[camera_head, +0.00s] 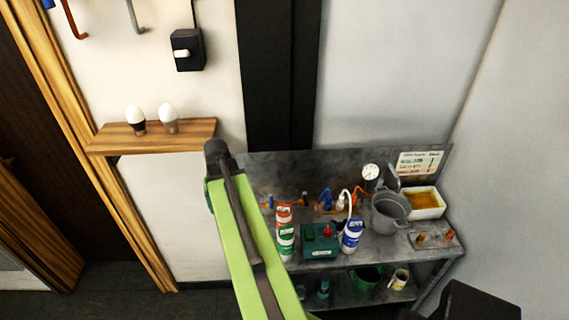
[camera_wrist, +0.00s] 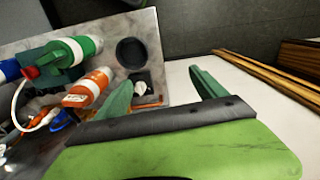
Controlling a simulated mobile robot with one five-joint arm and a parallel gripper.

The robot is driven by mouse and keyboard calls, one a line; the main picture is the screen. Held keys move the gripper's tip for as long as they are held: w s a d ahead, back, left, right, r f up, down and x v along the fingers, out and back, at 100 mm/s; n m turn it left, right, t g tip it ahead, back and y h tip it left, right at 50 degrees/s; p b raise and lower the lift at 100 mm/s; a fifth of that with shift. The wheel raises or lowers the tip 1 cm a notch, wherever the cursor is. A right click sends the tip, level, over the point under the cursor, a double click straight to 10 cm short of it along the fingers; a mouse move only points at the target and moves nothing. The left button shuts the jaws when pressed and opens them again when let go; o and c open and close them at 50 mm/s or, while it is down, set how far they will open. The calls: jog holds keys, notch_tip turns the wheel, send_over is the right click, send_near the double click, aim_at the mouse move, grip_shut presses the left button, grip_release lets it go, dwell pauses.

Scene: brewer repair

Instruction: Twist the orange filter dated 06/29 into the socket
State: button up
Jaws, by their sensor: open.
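An orange-and-white filter (camera_head: 284,214) stands on the metal bench, behind a green-and-white filter (camera_head: 286,241). In the wrist view the orange filter (camera_wrist: 89,89) is to the left of my gripper (camera_wrist: 160,78), apart from the left finger. My gripper is open, with nothing between its fingers; it is not discernible in the head view, where my arm crosses the middle. A blue-and-white filter (camera_head: 351,236) stands to the right. The date on the orange filter is not readable. I cannot identify the socket for certain; a dark round piece (camera_wrist: 131,53) lies on the bench in the wrist view.
A green box (camera_head: 320,242) with a red knob stands between the filters. A grey bucket (camera_head: 390,213), a gauge (camera_head: 370,172) and a white tray (camera_head: 439,206) of amber liquid are farther right. A wooden wall shelf (camera_head: 185,143) holds two bulbs at left.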

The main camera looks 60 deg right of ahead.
aim_at(284, 210)
jog(key=s+d+r+m+p, duration=0.2)
jog(key=s+d+r+m, duration=0.1)
jog(key=s+d, duration=0.4)
jog(key=s+d+r+m+p, duration=0.2)
jog(key=s+d+r, duration=0.1)
jog(key=s+d, duration=0.45)
jog(key=f+b, duration=1.7)
jog(key=shift+w+d+f+b, duration=0.1)
jog(key=shift+w+f+b, duration=0.2)
jog(key=shift+w+b, duration=0.1)
jog(key=shift+r, duration=0.1)
jog(key=shift+c, duration=0.4)
